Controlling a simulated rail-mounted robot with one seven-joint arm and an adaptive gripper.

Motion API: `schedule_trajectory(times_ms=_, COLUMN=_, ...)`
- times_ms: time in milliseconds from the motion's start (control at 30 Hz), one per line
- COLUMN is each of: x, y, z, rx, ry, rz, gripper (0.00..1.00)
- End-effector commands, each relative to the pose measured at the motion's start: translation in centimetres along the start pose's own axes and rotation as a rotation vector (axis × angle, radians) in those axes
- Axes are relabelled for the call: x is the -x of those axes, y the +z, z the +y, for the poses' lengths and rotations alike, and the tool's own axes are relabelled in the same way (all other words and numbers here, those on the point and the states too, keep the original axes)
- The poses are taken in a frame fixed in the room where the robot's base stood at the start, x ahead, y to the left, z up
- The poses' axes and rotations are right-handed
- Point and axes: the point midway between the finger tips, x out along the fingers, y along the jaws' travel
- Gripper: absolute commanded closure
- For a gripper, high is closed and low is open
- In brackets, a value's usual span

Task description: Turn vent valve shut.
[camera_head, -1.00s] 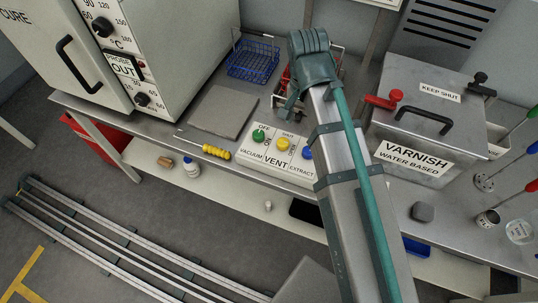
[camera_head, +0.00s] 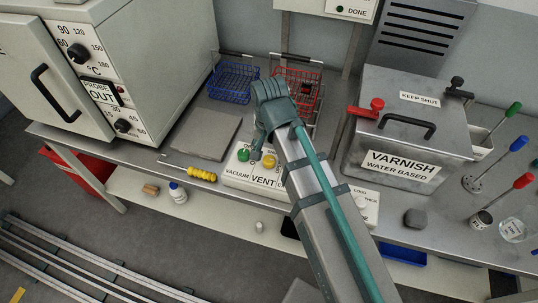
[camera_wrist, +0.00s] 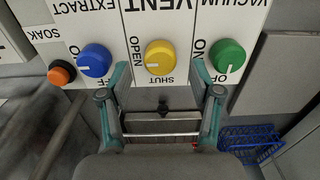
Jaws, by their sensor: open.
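The yellow VENT knob (camera_wrist: 159,57) is in the middle of a white panel (camera_wrist: 178,88) in the wrist view. Its pale pointer mark appears on the side toward the OPEN label; SHUT is printed below it in that view. The knob also shows in the head view (camera_head: 269,161), partly beside my arm. My gripper (camera_wrist: 160,78) is open and empty, its two fingers spread to either side of the yellow knob's position, apart from it. In the head view my gripper (camera_head: 257,140) hangs over the panel, its fingers partly hidden by my wrist.
A green VACUUM knob (camera_wrist: 227,55) and a blue EXTRACT knob (camera_wrist: 95,60) flank the yellow one closely. An orange-and-black SOAK knob (camera_wrist: 61,73) is farther left. A blue wire basket (camera_head: 234,80), red basket (camera_head: 297,88) and varnish tank (camera_head: 405,150) stand around the panel.

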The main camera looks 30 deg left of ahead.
Motion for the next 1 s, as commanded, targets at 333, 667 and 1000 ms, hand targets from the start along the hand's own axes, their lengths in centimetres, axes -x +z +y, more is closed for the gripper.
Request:
schedule_trajectory(times_ms=333, x=-2.2, y=0.0, z=0.0, rx=0.000, ry=0.001, rz=-0.001, gripper=0.36)
schedule_trajectory(times_ms=667, x=-2.3, y=0.0, z=0.0, rx=0.000, ry=0.000, rz=0.000, gripper=0.45)
schedule_trajectory(times_ms=1000, x=-2.3, y=0.0, z=0.0, rx=0.000, ry=0.001, rz=0.000, gripper=0.96)
